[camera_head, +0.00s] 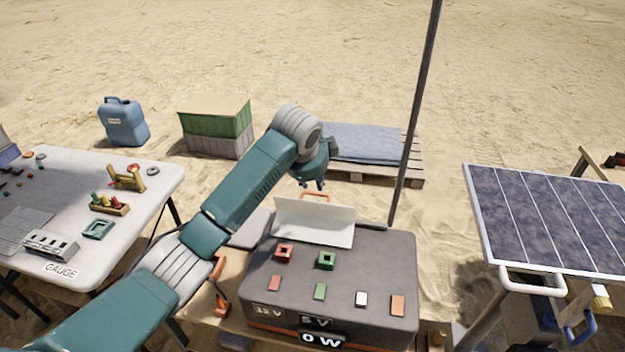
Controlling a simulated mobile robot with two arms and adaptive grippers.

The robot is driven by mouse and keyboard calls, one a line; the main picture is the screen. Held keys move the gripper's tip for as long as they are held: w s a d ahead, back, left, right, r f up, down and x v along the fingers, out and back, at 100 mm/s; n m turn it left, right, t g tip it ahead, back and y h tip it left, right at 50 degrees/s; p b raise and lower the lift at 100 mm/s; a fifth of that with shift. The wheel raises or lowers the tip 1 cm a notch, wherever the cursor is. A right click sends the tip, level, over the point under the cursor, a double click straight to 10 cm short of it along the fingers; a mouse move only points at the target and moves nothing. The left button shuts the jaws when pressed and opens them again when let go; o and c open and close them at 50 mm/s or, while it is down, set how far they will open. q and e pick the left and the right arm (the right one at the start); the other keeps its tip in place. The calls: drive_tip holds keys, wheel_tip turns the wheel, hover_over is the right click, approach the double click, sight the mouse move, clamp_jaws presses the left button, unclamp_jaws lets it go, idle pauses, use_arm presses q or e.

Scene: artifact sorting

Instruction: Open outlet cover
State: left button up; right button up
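The grey power box (262,268) stands on a wooden bench in front of me. Its white outlet cover (313,222) stands raised along the back of the box's top, with an orange handle (314,197) at its upper edge. Red and green square sockets (326,260) sit uncovered in front of the cover. My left gripper (313,185) is just above the orange handle, pointing down. Its fingertips show apart, with nothing visible between them; I cannot tell whether they touch the handle. My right gripper is not in view.
A white table (150,180) with small parts and a gauge label is at left. A solar panel (550,215) is at right. A dark pole (414,110) rises behind the box. A blue can (124,124), green crate (228,125) and pallet (365,145) lie beyond on sand.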

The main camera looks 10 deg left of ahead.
use_arm(q)
drive_tip(key=shift+c, duration=0.5)
drive_tip(key=shift+f, duration=0.2)
drive_tip(key=c, duration=0.4)
drive_tip(key=f+n+b, duration=0.1)
drive_tip(key=f+n+t+b, duration=0.1)
drive_tip(key=shift+s+d+f+n, duration=0.15)
drive_tip(key=shift+s+f+n, duration=0.05)
drive_tip(key=shift+s+n, duration=0.1)
clamp_jaws()
drive_tip(key=s+a+r+n+t+b, duration=0.15)
drive_tip(key=s+n+t+b, duration=0.6)
drive_tip(key=n, duration=0.75)
drive_tip(key=p, duration=0.2)
hover_over(312, 203)
drive_tip(key=s, duration=0.2)
drive_tip(key=f, duration=0.2)
drive_tip(key=shift+w+a+f, duration=0.1)
drive_tip(key=shift+w+f, duration=1.1)
drive_tip(key=shift+f, duration=0.05)
drive_tip(key=shift+w+f, duration=0.25)
drive_tip(key=shift+f, duration=0.25)
